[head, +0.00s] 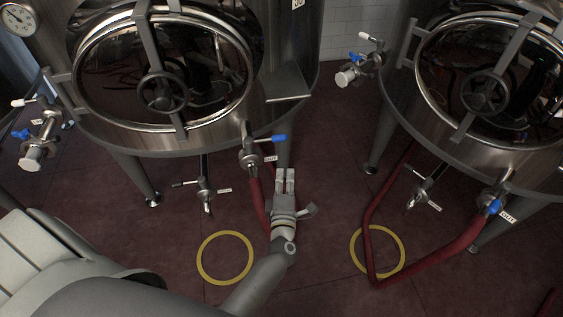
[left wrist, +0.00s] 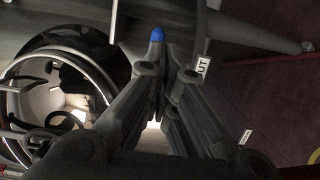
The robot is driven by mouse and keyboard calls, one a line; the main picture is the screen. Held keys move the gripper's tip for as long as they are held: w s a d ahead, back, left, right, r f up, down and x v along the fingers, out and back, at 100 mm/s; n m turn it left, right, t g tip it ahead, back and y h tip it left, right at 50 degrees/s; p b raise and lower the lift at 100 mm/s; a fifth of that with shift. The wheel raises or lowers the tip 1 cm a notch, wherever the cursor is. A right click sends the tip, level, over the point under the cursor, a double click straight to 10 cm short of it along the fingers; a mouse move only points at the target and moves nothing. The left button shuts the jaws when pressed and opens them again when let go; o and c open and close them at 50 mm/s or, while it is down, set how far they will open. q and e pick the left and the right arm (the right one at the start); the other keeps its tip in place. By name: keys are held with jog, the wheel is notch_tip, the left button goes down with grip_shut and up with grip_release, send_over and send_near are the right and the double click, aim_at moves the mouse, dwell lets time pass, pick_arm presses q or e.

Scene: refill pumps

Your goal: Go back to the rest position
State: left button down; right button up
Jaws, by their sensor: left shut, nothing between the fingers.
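My left gripper (head: 285,181) is shut and empty in the head view. It is at the middle of the picture, just below and right of the OUT valve with a blue handle (head: 271,138) on the left tank. In the left wrist view the fingers (left wrist: 168,72) point up the picture, with the tip of the blue handle (left wrist: 157,35) just beyond them. I cannot tell whether they touch the handle. A red hose (head: 256,195) hangs from that valve and passes behind my gripper. My right gripper is not in view.
The left steel tank (head: 215,135) has a round hatch with a handwheel (head: 162,93). The right tank (head: 420,125) has its own OUT valve with a blue handle (head: 494,207) and a red hose (head: 440,255). Yellow floor rings (head: 225,281) mark the mostly clear dark red floor (head: 330,215).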

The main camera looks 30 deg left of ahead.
pick_arm(q)
jog(key=s+d+f+m+g+h, duration=0.35)
jog(key=s+f+m, duration=0.45)
jog(key=f, duration=0.5)
jog(key=s+d+f+m+g+h, duration=0.2)
jog(key=s+d+f+m+h, duration=0.45)
jog(key=f, duration=0.55)
jog(key=s+a+f+m+g+y, duration=0.1)
jog(key=s+a+f+m+g, duration=0.2)
jog(key=s, duration=0.7)
jog(key=s+a+f+m+g, duration=0.3)
jog(key=s+f, duration=0.4)
jog(key=s, duration=0.4)
jog(key=s+a+f+m+g+y, duration=0.1)
jog(key=s+a+f+m+g, duration=0.3)
jog(key=s, duration=0.7)
jog(key=shift+f+m+y, duration=0.3)
jog(key=shift+f+m, duration=0.15)
jog(key=shift+f, duration=0.15)
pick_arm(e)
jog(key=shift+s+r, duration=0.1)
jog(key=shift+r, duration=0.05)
